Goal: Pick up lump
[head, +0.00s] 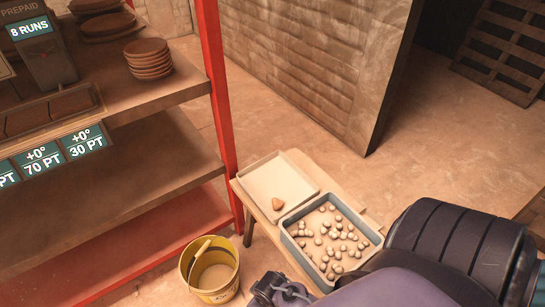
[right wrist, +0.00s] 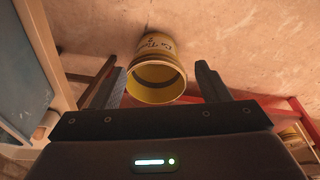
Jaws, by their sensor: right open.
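A small orange-brown lump (head: 277,203) lies near the front corner of a shallow beige tray (head: 262,190) on a low wooden bench in the head view. A grey-blue bin (head: 375,240) beside it holds several pale round lumps (head: 333,236). My right arm comes in from the lower right. Its gripper (right wrist: 162,78) is open in the right wrist view, with nothing between its fingers. In the head view part of it shows low, in front of the bin and apart from the orange-brown lump. My left gripper is not in view.
A yellow bucket (head: 212,291) stands on the floor left of the bench; it also shows beyond the fingers in the right wrist view (right wrist: 158,95). A red-framed shelf (head: 222,110) with stacked brown dishes (head: 149,58) stands at left. Floor behind the bench is clear.

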